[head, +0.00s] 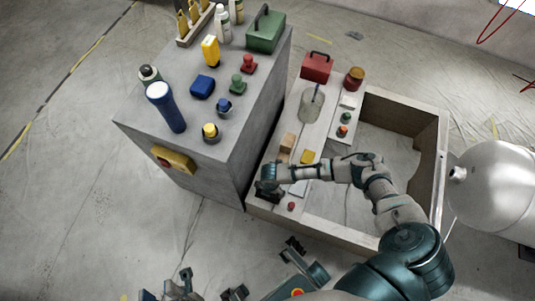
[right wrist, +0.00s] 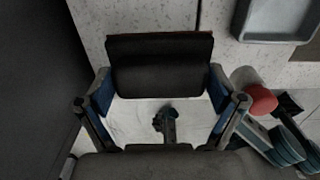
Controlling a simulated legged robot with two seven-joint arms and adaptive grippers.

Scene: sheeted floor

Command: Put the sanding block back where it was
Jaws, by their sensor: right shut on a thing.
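The sanding block (right wrist: 160,68) is a dark block with a thin brown edge. It shows large in the right wrist view, between the blue pads of my right gripper (right wrist: 160,98), which is shut on it. In the head view my right gripper (head: 268,188) is at the near left end of the pale workbench (head: 258,208). The block is hard to make out there, and I cannot tell whether it touches the bench. My left gripper (head: 187,283) is low at the bottom edge, partly cut off, with its dark fingers apart and nothing seen between them.
A red knob (head: 291,206) and a grey tray (right wrist: 277,22) are close to my right gripper. A tall grey cabinet (head: 212,172) stands left, with several items on top.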

